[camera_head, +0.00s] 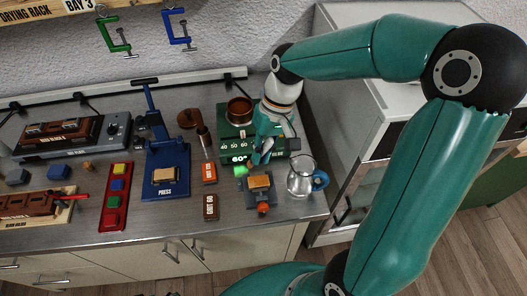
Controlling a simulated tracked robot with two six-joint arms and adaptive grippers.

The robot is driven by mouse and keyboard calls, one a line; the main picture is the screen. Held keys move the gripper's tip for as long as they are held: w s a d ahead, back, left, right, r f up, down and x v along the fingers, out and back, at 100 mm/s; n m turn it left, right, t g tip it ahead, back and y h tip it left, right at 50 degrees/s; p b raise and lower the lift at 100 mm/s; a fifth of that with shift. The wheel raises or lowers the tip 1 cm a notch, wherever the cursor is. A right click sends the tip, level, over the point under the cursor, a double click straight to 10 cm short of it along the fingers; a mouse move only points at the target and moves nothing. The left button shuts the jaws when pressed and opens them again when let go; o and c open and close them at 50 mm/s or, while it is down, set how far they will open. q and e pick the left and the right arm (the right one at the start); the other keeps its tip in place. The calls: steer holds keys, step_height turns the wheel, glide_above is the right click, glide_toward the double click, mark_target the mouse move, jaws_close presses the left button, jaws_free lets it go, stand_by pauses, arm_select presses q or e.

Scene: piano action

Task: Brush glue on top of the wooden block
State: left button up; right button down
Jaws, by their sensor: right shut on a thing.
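The wooden block (260,182) sits in a small dark fixture (250,205) near the front of the bench, with an orange-red knob (263,208) at its front. My right gripper (262,156) is just behind and above the block, pointing down. It is shut on a thin thing, likely the brush, which is mostly hidden by the fingers; I cannot tell whether it touches the block. A brown pot (240,108), likely of glue, stands on a green heater (232,146) behind the gripper. My left gripper is not in view.
A glass jug (300,176) with a blue handle stands right of the block. A bright green piece (240,170), an orange-labelled block (209,172) and a dark block (210,206) are to its left. A blue press (168,160) stands farther left.

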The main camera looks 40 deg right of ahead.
steer(key=shift+f, duration=0.1)
stand_by(0.6)
steer(key=shift+a+f+g+h, duration=0.15)
steer(key=shift+a+f+g, duration=0.2)
steer(key=shift+f, duration=0.5)
steer(key=shift+a+f+g+h, duration=0.25)
steer(key=shift+f+g, duration=0.15)
steer(key=shift+f, duration=0.5)
steer(key=shift+a+f+g+h, duration=0.1)
steer(key=shift+a+f+g, duration=0.25)
steer(key=shift+f, duration=0.5)
steer(key=shift+f+b, duration=0.6)
steer(key=shift+b, duration=0.15)
steer(key=shift+d, duration=0.1)
steer(key=shift+s+d, duration=0.5)
steer(key=shift+d, duration=0.25)
steer(key=shift+w+a, duration=0.1)
steer(key=shift+w+a, duration=0.4)
steer(key=shift+a, duration=0.35)
steer(key=shift+f, duration=0.1)
